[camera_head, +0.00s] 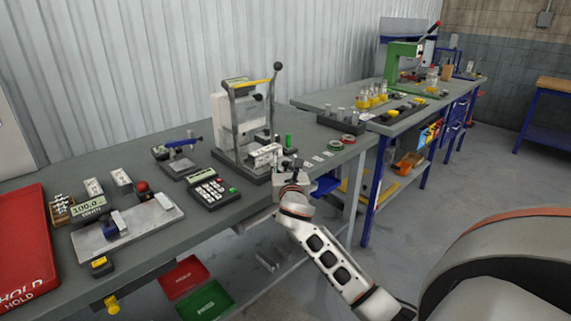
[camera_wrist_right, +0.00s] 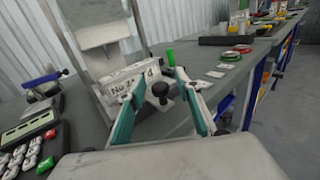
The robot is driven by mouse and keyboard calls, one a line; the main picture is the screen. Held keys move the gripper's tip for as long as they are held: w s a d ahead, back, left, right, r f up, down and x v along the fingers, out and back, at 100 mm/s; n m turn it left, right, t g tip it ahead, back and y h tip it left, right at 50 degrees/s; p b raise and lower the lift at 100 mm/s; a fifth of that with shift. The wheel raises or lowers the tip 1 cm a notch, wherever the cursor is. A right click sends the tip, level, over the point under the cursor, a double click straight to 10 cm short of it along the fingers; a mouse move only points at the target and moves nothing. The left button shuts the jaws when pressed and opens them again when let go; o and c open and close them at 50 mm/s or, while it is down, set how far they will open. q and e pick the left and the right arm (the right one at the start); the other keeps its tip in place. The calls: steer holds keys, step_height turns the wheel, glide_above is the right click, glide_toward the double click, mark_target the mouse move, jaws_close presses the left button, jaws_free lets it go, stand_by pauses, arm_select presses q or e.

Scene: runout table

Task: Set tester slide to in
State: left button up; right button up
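The tester (camera_head: 229,130) is an upright metal frame with a clear guard and a black-knobbed lever, on a dark base. A pale block with black lettering (camera_head: 264,153), seemingly its slide, sits low at the frame's front right. In the right wrist view the block (camera_wrist_right: 120,78) has a dark round knob (camera_wrist_right: 160,91) on its near side. My right gripper (camera_head: 291,163) is at this knob. Its teal-padded fingers (camera_wrist_right: 159,80) stand apart on either side of the knob, with gaps showing. How far in the slide sits is unclear. My left gripper is out of view.
A keypad unit (camera_head: 210,190) lies left of the tester base. A green cylinder (camera_head: 288,141) and tape rings (camera_head: 347,139) stand beyond the gripper. A grey plate device (camera_head: 150,232) and a red HOLD board (camera_head: 25,250) are farther left. The table's front edge runs beneath my right arm.

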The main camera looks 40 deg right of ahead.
mark_target(263, 148)
jaws_close()
steer(key=w, duration=0.7)
steer(key=w+a, duration=0.1)
steer(key=w, duration=0.2)
steer(key=shift+w+f, duration=0.1)
steer(key=shift+w, duration=0.45)
steer(key=shift+r, duration=0.25)
steer(key=shift+c, duration=0.7)
jaws_free()
steer(key=shift+o, duration=0.7)
steer(key=shift+w+f, duration=0.15)
steer(key=shift+w, duration=0.1)
steer(key=v, duration=1.2)
steer(key=shift+s, duration=0.1)
